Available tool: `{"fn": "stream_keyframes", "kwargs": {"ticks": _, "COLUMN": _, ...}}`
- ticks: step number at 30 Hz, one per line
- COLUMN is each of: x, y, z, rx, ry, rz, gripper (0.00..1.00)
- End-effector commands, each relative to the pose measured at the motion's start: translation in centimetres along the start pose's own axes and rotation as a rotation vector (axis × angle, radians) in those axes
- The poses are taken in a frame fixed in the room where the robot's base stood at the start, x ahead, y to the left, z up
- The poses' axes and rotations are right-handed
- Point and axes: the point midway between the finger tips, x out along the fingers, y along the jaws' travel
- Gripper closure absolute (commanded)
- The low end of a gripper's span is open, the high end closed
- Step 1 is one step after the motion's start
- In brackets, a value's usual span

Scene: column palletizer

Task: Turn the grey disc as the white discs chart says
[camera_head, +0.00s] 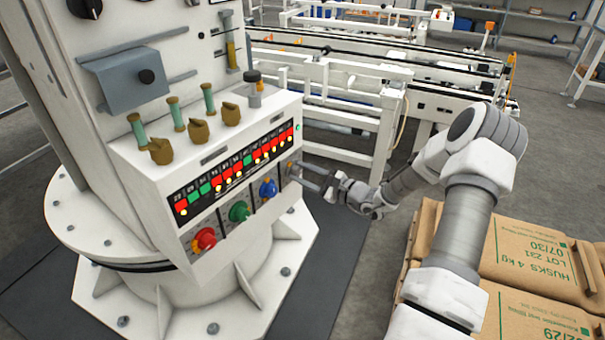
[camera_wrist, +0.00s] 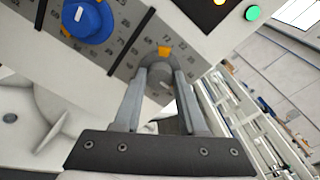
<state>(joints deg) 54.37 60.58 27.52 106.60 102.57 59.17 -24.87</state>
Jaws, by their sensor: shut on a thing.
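The grey disc (camera_wrist: 149,60) sits on the panel at the upper middle of the wrist view, with an orange pointer (camera_wrist: 165,50) at its rim near small printed numbers. My gripper (camera_wrist: 161,75) is shut on this disc, one finger on each side, and hides part of it. In the head view my gripper (camera_head: 303,177) reaches the right end of the panel, where the disc is small and mostly hidden. A display of red and green cells with yellow dots (camera_head: 235,170) runs above the knobs. I cannot make out a white discs chart.
A blue knob (camera_head: 268,188), which also shows in the wrist view (camera_wrist: 88,20), is left of the grey disc. Green (camera_head: 239,211) and red (camera_head: 205,239) knobs are further left. Brown sacks (camera_head: 535,260) lie at the lower right. A white conveyor frame (camera_head: 350,110) stands behind.

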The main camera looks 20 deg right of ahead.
Motion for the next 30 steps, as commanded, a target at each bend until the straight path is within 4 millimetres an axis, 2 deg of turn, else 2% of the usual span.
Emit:
{"fn": "stream_keyframes", "kwargs": {"ticks": 6, "x": -0.1, "y": 0.1, "z": -0.1, "rx": 0.001, "ry": 0.003, "rz": 0.001, "gripper": 1.0}}
{"fn": "stream_keyframes", "kwargs": {"ticks": 7, "x": -0.1, "y": 0.1, "z": -0.1, "rx": 0.001, "ry": 0.003, "rz": 0.001, "gripper": 0.56}}
{"fn": "stream_keyframes", "kwargs": {"ticks": 11, "x": -0.1, "y": 0.1, "z": -0.1, "rx": 0.002, "ry": 0.002, "rz": 0.001, "gripper": 0.32}}
{"fn": "stream_keyframes", "kwargs": {"ticks": 12, "x": -0.1, "y": 0.0, "z": -0.1, "rx": 0.002, "ry": 0.002, "rz": 0.001, "gripper": 0.29}}
{"fn": "stream_keyframes", "kwargs": {"ticks": 23, "x": -0.6, "y": -0.1, "z": 0.0, "rx": 0.002, "ry": 0.001, "rz": 0.0, "gripper": 0.29}}
{"fn": "stream_keyframes", "kwargs": {"ticks": 26, "x": -1.9, "y": -0.1, "z": 0.1, "rx": 0.002, "ry": 0.002, "rz": -0.002, "gripper": 0.29}}
{"fn": "stream_keyframes", "kwargs": {"ticks": 30, "x": -4.9, "y": -0.2, "z": 0.1, "rx": 0.002, "ry": 0.005, "rz": -0.002, "gripper": 0.29}}
